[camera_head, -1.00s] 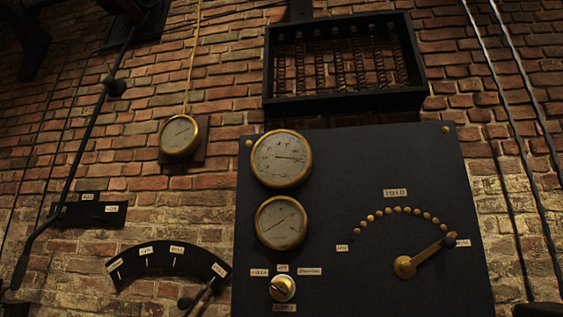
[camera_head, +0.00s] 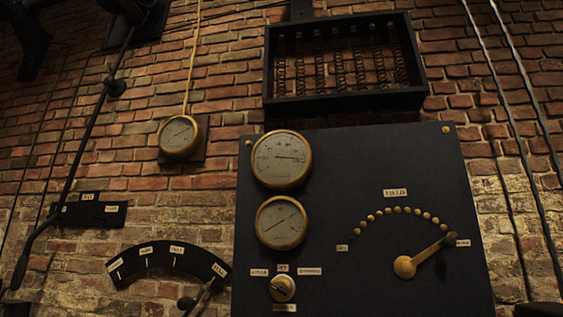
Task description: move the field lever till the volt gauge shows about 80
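The field lever (camera_head: 425,255) is a brass arm on the dark panel (camera_head: 350,190). It pivots low and points up and right, its tip at the right end of an arc of brass studs (camera_head: 402,210), near a small label. Two round brass-rimmed gauges sit one above the other on the panel's left: the upper gauge (camera_head: 282,160), its needle pointing right, and the lower gauge (camera_head: 281,222), its needle slanting. Their markings are too small to read, so I cannot tell which is the volt gauge. Neither of my grippers is in view.
A brass knob (camera_head: 283,288) is low on the panel. A coil box (camera_head: 345,65) hangs above. Left on the brick wall are a small gauge (camera_head: 179,136), a curved labelled plate (camera_head: 165,262) with a lever, and a long dark lever (camera_head: 75,160). Cables run down the right side.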

